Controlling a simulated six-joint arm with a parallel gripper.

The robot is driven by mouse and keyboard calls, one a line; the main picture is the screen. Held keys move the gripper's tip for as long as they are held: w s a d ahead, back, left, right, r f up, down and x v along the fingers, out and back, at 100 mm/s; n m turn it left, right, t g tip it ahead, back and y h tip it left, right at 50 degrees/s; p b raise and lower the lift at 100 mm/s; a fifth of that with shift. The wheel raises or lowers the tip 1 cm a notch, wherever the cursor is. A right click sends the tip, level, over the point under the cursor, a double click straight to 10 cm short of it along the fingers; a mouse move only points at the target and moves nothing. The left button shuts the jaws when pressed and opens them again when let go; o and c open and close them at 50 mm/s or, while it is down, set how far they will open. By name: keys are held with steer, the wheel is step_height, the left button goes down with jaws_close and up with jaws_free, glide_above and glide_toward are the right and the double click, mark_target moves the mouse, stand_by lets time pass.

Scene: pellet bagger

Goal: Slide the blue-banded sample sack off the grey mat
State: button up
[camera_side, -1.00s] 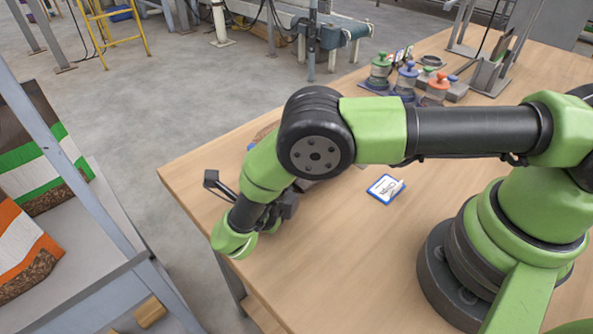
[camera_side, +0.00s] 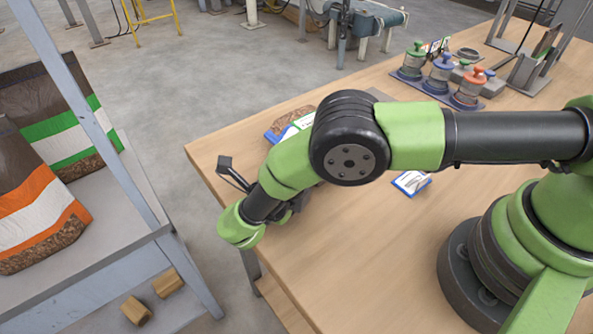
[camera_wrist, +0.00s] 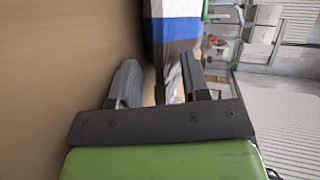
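The blue-banded sack (camera_wrist: 176,30) shows at the top of the wrist view, with white and blue bands and a darker grey end towards me. Its narrow end lies between my gripper's fingers (camera_wrist: 160,75), nearer the right one, with a gap to the left finger. My gripper is open. In the side view, what looks like this sack (camera_side: 290,122), with a brown pellet part, a blue edge and a white panel, lies partly behind my arm. My fingers are largely hidden there. A grey patch (camera_side: 379,95) behind my arm joint may be the mat.
A small blue-edged card (camera_side: 411,183) lies on the wooden table (camera_side: 370,250). Several jars with coloured knobs (camera_side: 440,75) stand at the back. Larger green-banded (camera_side: 65,140) and orange-banded (camera_side: 35,215) sacks stand on a shelf at left. The table's front is clear.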

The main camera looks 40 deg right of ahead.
steer(key=v, duration=1)
steer(key=shift+d, duration=0.1)
steer(key=d+r+m+g+y, duration=0.35)
steer(key=d+r+m, duration=0.25)
steer(key=r+m, duration=0.4)
steer(key=d+r+m+g+y, duration=0.2)
steer(key=d+r+m+y, duration=0.25)
steer(key=r+m, duration=0.5)
steer(key=s+d+r+m+t+y, duration=0.3)
steer(key=s+m, duration=0.4)
steer(key=m, duration=0.5)
steer(key=s+d+r+m+t+y, duration=0.3)
steer(key=s+m, duration=0.5)
steer(key=m, duration=0.5)
steer(key=shift+d+r+t+y, duration=0.35)
steer(key=shift+d+r+y, duration=0.35)
steer(key=shift+r, duration=0.15)
steer(key=shift+s+m, duration=0.1)
steer(key=shift+m, duration=0.15)
